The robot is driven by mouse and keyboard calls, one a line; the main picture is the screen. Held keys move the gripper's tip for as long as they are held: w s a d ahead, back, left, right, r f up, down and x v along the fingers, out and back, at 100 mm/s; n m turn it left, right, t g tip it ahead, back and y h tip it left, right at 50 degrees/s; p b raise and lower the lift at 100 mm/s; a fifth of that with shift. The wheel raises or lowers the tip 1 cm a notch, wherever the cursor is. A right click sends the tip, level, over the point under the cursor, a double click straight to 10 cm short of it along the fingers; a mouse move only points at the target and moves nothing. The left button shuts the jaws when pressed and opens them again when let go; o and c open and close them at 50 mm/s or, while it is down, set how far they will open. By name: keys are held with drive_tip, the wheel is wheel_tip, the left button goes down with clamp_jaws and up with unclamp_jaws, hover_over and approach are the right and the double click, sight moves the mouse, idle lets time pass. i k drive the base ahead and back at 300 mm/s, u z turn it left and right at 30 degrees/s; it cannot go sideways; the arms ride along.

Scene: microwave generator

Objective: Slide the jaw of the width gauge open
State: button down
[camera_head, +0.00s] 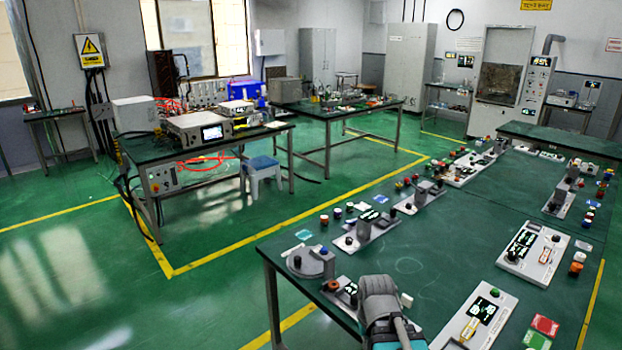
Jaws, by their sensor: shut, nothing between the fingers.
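I cannot tell for sure which device on the green bench (405,265) is the width gauge. One flat light panel (505,304) at the bottom right has a dark display and a yellow-outlined part. A grey and teal piece of my arm rises at the bottom centre, but no gripper fingers show.
Loose coloured knobs and small caps lie between the devices. Red (545,325) and green (537,341) pads lie near the bottom right. The bench middle between the two device rows is mostly clear. A blue stool (263,165) and instrument tables stand behind.

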sight(352, 301)
drive_tip(key=z, duration=0.75)
drive_tip(key=k, duration=0.65)
drive_tip(key=u, duration=0.5)
